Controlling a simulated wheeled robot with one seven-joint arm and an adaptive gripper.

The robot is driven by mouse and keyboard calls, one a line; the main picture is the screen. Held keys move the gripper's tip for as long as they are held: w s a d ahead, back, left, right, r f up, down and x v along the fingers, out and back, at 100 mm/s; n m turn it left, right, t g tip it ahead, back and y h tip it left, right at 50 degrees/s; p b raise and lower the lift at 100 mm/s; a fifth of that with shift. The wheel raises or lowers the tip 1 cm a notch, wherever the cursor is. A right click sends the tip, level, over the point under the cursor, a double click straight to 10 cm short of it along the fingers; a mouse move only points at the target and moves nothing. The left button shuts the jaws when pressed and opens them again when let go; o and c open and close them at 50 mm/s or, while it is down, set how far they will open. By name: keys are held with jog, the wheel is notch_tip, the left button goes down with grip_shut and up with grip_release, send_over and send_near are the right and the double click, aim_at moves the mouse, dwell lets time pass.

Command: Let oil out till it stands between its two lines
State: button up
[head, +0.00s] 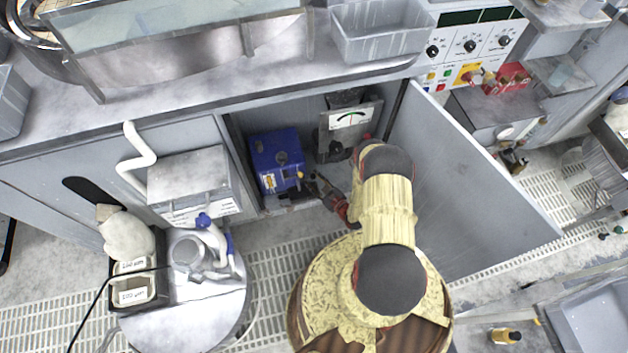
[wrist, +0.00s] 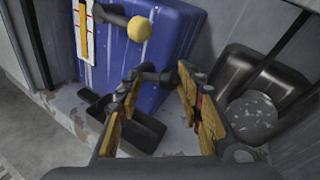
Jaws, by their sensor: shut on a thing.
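The blue oil tank (head: 277,152) stands in the open cabinet; it also fills the upper middle of the wrist view (wrist: 175,35). A narrow sight gauge (wrist: 84,30) with a white backing, an amber column and red marks is on its face. I cannot read the level against the lines. A dark lever with a yellow ball knob (wrist: 138,28) sticks out beside the gauge. My gripper (wrist: 158,78), also in the head view (head: 316,181), is at the tank's lower front. Its fingers are closed on a dark fitting (wrist: 152,75), its shape partly hidden by the fingers.
A dark tray (wrist: 150,130) lies below the fitting, partly behind my fingers. A dark container (wrist: 268,85) stands right of the tank. The open cabinet door (head: 465,175) bounds the right side.

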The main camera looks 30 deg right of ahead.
jog(key=shift+w, duration=0.15)
jog(key=o, duration=1.2)
jog(key=v, duration=1.2)
jog(key=shift+f, duration=0.1)
